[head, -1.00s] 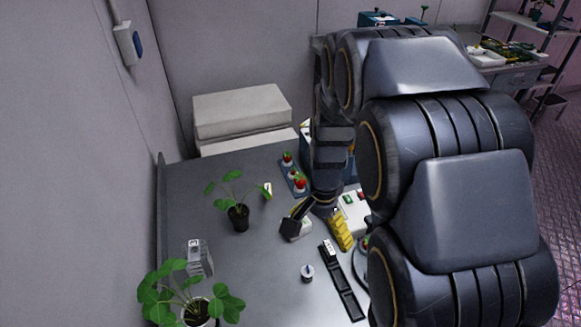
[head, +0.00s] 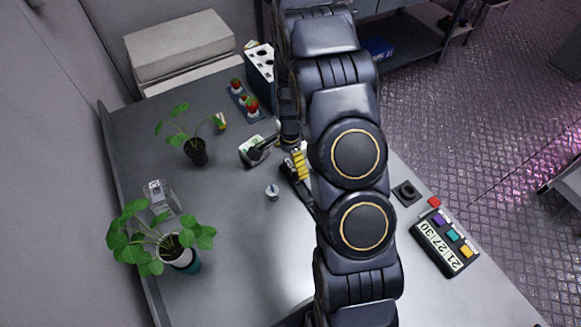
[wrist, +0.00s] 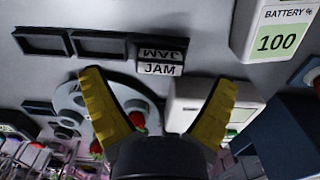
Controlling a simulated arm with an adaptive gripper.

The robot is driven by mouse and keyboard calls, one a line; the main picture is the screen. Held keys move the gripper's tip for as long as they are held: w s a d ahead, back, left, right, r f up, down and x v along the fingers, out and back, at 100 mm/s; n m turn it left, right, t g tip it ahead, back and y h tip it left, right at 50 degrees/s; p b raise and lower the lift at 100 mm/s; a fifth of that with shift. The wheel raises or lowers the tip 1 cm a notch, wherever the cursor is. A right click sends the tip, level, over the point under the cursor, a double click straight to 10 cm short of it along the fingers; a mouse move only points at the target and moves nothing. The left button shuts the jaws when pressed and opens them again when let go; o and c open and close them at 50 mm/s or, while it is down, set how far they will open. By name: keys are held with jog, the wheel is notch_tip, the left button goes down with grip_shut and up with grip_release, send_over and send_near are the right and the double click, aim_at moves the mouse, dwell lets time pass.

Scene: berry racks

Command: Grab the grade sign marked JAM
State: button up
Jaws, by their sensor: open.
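The JAM sign (wrist: 160,69) is a small white plate with black letters in a black holder, near the top middle of the wrist view. The word also shows upside down just above it. My gripper (wrist: 159,79) is open and empty, with one yellow-padded finger to each side of the sign and apart from it. In the head view, my gripper (head: 299,165) is low over the table by the black holder strip (head: 291,174). My arm hides much of the strip, and I cannot make out the sign there.
Two empty black frames (wrist: 72,43) are left of the sign. A small knob (head: 272,192), potted plants (head: 196,152) and a berry rack (head: 244,101) stand left of my arm.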

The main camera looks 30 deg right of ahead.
notch_tip(320, 180, down, 3)
jog(key=shift+r, duration=0.2)
jog(key=c, duration=1.1)
jog(key=shift+o, duration=0.2)
jog(key=shift+r, duration=0.2)
